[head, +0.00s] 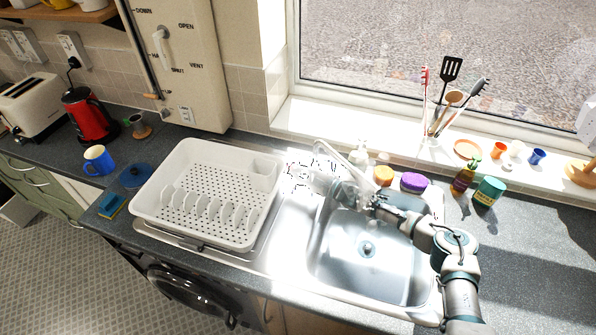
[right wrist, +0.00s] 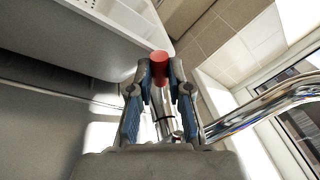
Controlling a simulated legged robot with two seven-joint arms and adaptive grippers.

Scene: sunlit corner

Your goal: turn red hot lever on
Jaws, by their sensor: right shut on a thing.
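The red hot lever (right wrist: 158,67) shows as a short red cylinder between my right fingertips in the right wrist view. My right gripper (right wrist: 158,78) is shut on it, with a blue-padded finger on either side. A chrome stem shows just below the red part. In the head view my right gripper (head: 334,185) is at the tap behind the sink, in strong glare. The tap's chrome spout (head: 335,153) rises beside it. The lever is hidden or washed out there, and its angle is unclear. My left gripper is not in view.
The steel sink basin (head: 362,258) lies under my right arm. A white dish rack (head: 195,222) stands to its left.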

